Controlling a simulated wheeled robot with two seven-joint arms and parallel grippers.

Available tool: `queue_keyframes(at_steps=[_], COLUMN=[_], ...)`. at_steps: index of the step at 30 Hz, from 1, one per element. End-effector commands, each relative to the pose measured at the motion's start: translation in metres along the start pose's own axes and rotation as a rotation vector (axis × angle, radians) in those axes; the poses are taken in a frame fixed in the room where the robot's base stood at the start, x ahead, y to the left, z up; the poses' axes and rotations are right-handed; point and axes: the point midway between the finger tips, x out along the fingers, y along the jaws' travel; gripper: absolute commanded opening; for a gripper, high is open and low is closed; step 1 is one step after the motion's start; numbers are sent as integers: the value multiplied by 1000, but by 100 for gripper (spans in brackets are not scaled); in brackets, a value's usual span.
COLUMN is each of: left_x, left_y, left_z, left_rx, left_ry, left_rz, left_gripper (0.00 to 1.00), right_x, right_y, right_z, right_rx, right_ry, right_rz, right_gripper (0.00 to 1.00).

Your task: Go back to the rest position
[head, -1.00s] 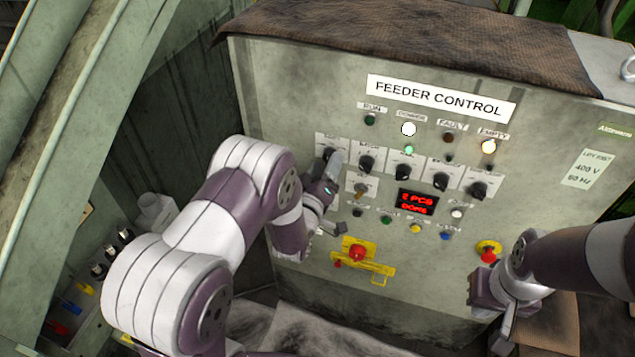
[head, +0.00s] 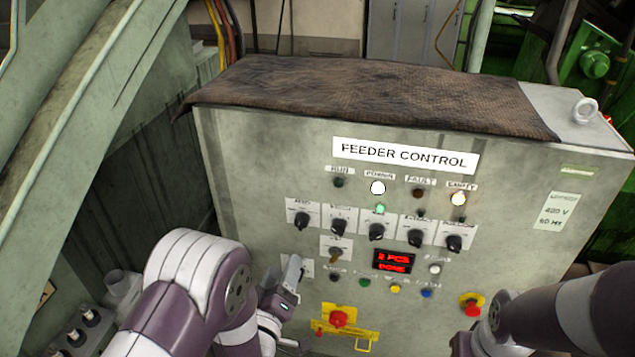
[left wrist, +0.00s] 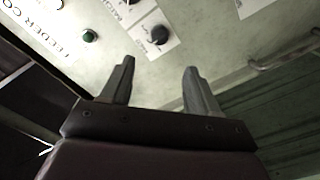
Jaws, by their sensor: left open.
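My left gripper (head: 291,290) is in front of the lower left of the feeder control panel (head: 235,200), below the row of black knobs. In the left wrist view its two fingers (left wrist: 158,85) are apart with nothing between them. A black knob (left wrist: 160,35) and a green lamp (left wrist: 90,35) show beyond the fingertips. My right arm comes in at the lower right of the head view, and its gripper is mostly cut off by the bottom edge.
A yellow bracket with a red emergency button (head: 339,319) is just right of my left gripper. Another red button (head: 472,310) is near my right arm. A brown cloth (head: 380,95) covers the cabinet top. The red display (head: 394,261) is lit.

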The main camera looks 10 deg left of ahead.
Motion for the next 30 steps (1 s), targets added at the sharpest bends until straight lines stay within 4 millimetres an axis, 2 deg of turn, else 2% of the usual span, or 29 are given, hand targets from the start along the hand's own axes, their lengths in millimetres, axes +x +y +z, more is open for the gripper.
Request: queue_keyframes(at_steps=[2, 5, 6, 9, 11, 13, 15, 18, 19, 21, 24, 30], left_x=[0, -4, -11, -34, -54, -85, -117, -152, -157, -156, -142, -138], left_y=[-1, -22, -39, -68, -75, -74, -63, -41, -36, -25, -16, -14], left_z=[0, 23, 39, 71, 78, 74, 60, 32, 24, 11, -2, -4], left_rx=[15, 101, 155, 320, 416, 509, 574, 622, 626, 628, 633, 634], left_ry=[-2, -116, -215, -532, -745, -992, -1215, -1429, -1456, -1453, -1390, -1374], left_rz=[-3, -103, -179, -366, -455, -528, -569, -590, -592, -592, -576, -573], left_gripper=[60, 60, 60, 60, 60, 60, 60, 60, 60, 60, 60, 60], right_x=[0, 0, 0, 0, 0, 0, 0, 0, 0, 0, 0, 0], right_y=[0, 0, 0, 0, 0, 0, 0, 0, 0, 0, 0, 0], right_z=[0, 0, 0, 0, 0, 0, 0, 0, 0, 0, 0, 0], right_rx=[0, 0, 0, 0, 0, 0, 0, 0, 0, 0, 0, 0], right_ry=[0, 0, 0, 0, 0, 0, 0, 0, 0, 0, 0, 0], right_rz=[0, 0, 0, 0, 0, 0, 0, 0, 0, 0, 0, 0], right_gripper=[0, 0, 0, 0, 0, 0, 0, 0, 0, 0, 0, 0])
